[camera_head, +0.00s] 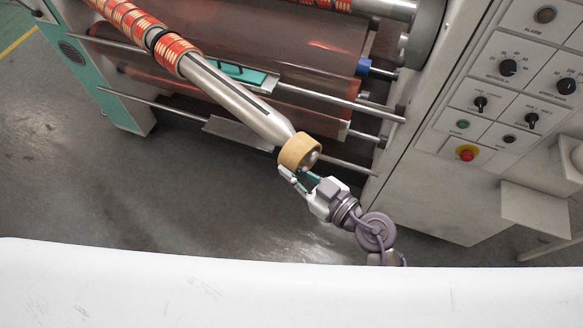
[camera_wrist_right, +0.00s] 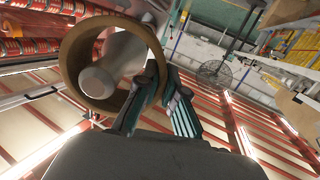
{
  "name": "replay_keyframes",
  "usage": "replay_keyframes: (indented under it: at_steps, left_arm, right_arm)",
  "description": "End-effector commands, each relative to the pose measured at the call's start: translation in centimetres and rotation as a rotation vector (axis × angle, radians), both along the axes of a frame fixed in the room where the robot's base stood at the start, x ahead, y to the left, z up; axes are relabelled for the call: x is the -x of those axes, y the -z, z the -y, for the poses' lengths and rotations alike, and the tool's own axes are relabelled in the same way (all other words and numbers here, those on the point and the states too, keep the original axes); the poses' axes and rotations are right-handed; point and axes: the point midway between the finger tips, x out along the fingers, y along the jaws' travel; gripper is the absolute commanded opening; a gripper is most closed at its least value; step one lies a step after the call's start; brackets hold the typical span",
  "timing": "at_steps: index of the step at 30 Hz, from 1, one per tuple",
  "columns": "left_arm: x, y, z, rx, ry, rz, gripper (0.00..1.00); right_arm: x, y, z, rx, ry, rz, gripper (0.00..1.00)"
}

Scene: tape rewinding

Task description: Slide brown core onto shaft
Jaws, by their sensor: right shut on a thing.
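The brown core (camera_head: 297,149) is a short tan ring at the near end of the shaft (camera_head: 240,101) in the head view. My right gripper (camera_head: 298,177) is shut on the core's rim from below. In the right wrist view the core (camera_wrist_right: 72,57) is a large ring, and the shaft's rounded end (camera_wrist_right: 112,66) shows inside its opening. My right gripper's fingers (camera_wrist_right: 165,95) pinch the ring's wall there. Whether the ring touches the shaft, I cannot tell. My left gripper is not in view.
Red and gold patterned rolls (camera_head: 178,54) sit further up the shaft. Metal rods (camera_head: 340,102) of the machine run beside it. The control panel (camera_head: 500,90) stands at the right. A white surface (camera_head: 250,290) fills the bottom. Floor at left is clear.

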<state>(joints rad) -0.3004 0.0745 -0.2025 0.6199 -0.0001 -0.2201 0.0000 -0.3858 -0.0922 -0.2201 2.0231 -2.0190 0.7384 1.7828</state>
Motion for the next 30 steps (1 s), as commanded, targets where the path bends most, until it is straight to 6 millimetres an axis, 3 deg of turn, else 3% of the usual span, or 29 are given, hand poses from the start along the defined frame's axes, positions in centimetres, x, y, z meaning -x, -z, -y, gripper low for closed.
replay_keyframes:
  at_steps: [10,12,16,25,30]
  left_arm:
    - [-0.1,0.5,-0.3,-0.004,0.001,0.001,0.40]
    - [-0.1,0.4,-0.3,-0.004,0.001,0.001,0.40]
    - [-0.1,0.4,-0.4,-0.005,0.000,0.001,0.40]
    - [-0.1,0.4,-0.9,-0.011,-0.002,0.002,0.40]
    - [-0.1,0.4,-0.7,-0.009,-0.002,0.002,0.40]
  right_arm:
    - [-0.3,1.4,0.3,0.001,0.001,0.001,0.00]
    - [-0.3,1.4,0.2,0.001,0.001,0.001,0.16]
    - [-0.3,1.4,0.3,0.000,0.001,0.000,0.37]
    - [-0.2,1.4,0.3,0.001,0.001,-0.001,0.37]
    - [0.9,1.3,1.7,0.003,0.002,-0.002,0.37]
